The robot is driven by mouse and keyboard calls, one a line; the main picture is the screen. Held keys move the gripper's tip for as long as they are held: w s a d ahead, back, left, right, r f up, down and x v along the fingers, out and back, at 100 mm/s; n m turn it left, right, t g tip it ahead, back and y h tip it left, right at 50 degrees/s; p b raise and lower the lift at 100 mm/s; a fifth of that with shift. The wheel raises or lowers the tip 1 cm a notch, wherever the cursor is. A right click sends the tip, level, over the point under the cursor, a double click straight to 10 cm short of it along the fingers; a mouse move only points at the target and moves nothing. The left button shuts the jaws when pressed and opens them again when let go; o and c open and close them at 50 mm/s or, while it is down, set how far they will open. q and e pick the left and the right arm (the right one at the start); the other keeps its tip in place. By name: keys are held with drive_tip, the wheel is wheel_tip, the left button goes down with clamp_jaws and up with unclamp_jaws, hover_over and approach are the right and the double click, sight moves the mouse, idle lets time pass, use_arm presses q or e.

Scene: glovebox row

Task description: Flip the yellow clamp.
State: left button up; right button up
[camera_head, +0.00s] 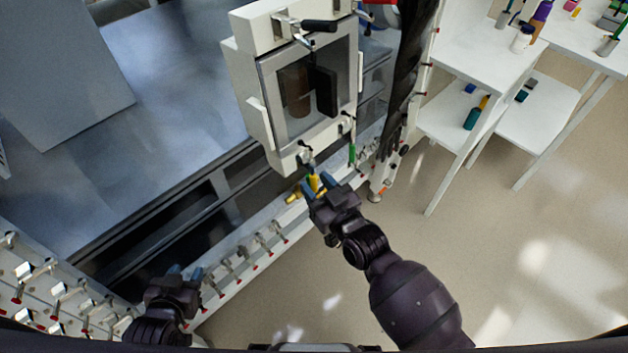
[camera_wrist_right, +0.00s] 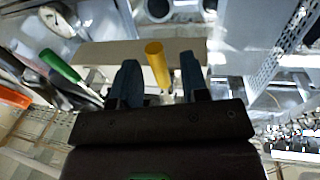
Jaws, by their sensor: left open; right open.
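The yellow clamp (camera_head: 314,183) is at the lower edge of the white glovebox door unit (camera_head: 275,112). In the right wrist view its yellow handle (camera_wrist_right: 156,62) stands between the two blue-grey fingers of my right gripper (camera_wrist_right: 159,72), with gaps on both sides. In the head view my right gripper (camera_head: 318,187) is open at the clamp and partly covers it. The clamp's base is hard to make out. My left gripper (camera_head: 185,273) is open and empty at the lower left, near the row of small clamps, far from the yellow one.
A green-handled clamp (camera_head: 351,154) is just right of the yellow one; its green handle (camera_wrist_right: 60,65) is left of my fingers in the wrist view. Several red-tipped clamps (camera_head: 255,252) line the frame's front edge. White tables (camera_head: 462,62) stand at right. Floor (camera_head: 500,250) is clear.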

drive_tip(key=shift+w+a, duration=0.35)
drive_tip(key=shift+w, duration=0.2)
clamp_jaws()
